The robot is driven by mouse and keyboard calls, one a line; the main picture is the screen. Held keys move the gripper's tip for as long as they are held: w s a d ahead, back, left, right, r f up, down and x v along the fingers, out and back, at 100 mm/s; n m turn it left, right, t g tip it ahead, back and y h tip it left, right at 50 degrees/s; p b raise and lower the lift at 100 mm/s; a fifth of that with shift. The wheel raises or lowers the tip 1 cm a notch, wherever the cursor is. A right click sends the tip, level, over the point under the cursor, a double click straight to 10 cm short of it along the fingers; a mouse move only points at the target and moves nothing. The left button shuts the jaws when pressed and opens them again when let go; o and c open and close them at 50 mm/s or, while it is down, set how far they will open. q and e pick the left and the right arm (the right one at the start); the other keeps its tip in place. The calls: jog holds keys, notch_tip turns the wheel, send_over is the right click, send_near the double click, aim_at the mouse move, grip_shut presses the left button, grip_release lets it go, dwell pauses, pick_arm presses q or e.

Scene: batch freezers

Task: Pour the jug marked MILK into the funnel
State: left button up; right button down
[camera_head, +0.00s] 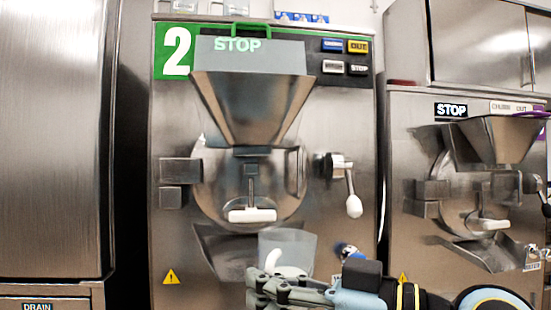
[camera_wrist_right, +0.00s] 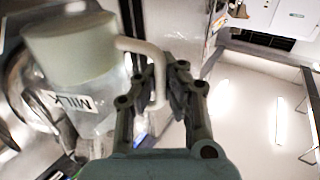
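The jug (camera_head: 289,248) is translucent and pale, low in front of the machine numbered 2 in the head view, and looks roughly upright. In the right wrist view the jug (camera_wrist_right: 72,45) shows its MILK label (camera_wrist_right: 70,101) and pale handle (camera_wrist_right: 155,62). My right gripper (camera_head: 266,284) has its fingers (camera_wrist_right: 158,92) closed on both sides of the handle. The steel funnel (camera_head: 252,105) sits high on machine 2, above and left of the jug; its inside is hidden. My left gripper is in neither view.
A lever with a white knob (camera_head: 353,206) sticks out right of the funnel. A white-handled spout (camera_head: 252,215) and a chute (camera_head: 215,250) are below it. A second machine with its own funnel (camera_head: 498,140) stands at the right. A STOP panel (camera_head: 285,55) rises behind the funnel.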

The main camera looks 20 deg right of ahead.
jog(key=s+a+r+n+g+y+p, duration=0.1)
jog(key=a+r+p, duration=0.1)
jog(key=r+p, duration=0.5)
jog(key=a+r+n+g+y+p, duration=0.1)
jog(key=r+p, duration=0.5)
jog(key=r, duration=1.4)
jog(key=shift+s+a+n+g+y+p, duration=0.4)
jog(key=shift+a+n+g, duration=0.1)
jog(key=shift+a, duration=0.7)
